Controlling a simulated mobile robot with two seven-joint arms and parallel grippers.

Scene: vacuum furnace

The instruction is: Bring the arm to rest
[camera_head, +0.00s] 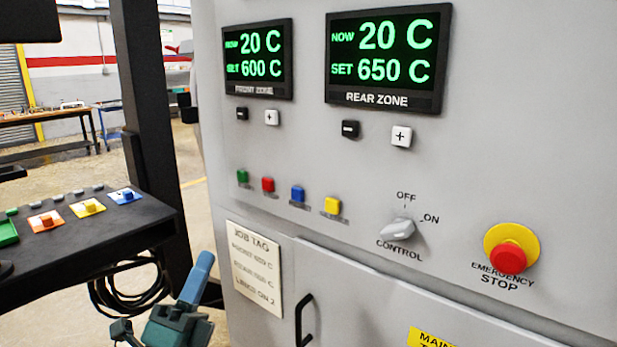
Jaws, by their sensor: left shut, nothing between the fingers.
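My left gripper (203,262) is low in the head view, left of the furnace's lower front. Its blue fingers are together, point upward and hold nothing. Its teal body runs off the bottom edge. It appears apart from the furnace panel (300,140), and the exact gap cannot be told. My right gripper is not in view.
The grey panel carries two displays reading 20 C, coloured buttons, a control knob (397,229) and a red emergency stop (508,257). A job tag (256,270) and door handle (303,320) are below. A black console (100,235) and post (150,130) stand left.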

